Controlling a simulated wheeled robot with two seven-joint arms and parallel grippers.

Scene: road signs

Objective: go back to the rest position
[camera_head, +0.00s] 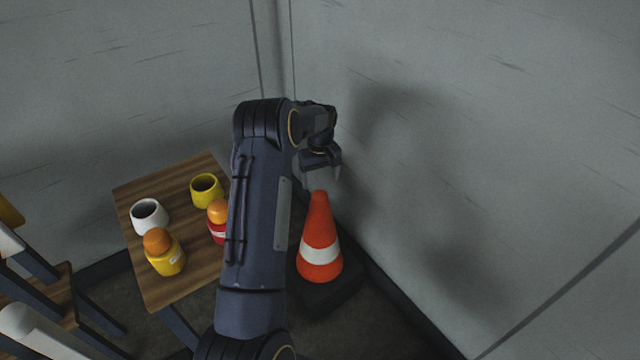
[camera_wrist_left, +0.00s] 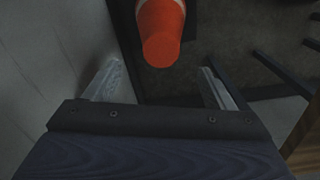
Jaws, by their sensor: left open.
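My left gripper (camera_head: 322,176) is at the end of my left arm, just above the tip of an orange traffic cone (camera_head: 319,243) with a white band. In the left wrist view, the gripper's two fingers (camera_wrist_left: 160,84) are spread apart with nothing between them. The cone (camera_wrist_left: 161,30) shows there beyond the fingertips, apart from them. The cone stands upright on a dark base in the corner. My right gripper is not in view.
A wooden table (camera_head: 185,289) stands left of my arm. It holds a white cup (camera_head: 148,216), a yellow cup (camera_head: 206,189), a yellow jar with an orange top (camera_head: 165,258) and a red one (camera_head: 217,226), partly hidden by my arm. Grey walls (camera_head: 480,130) close in behind and right.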

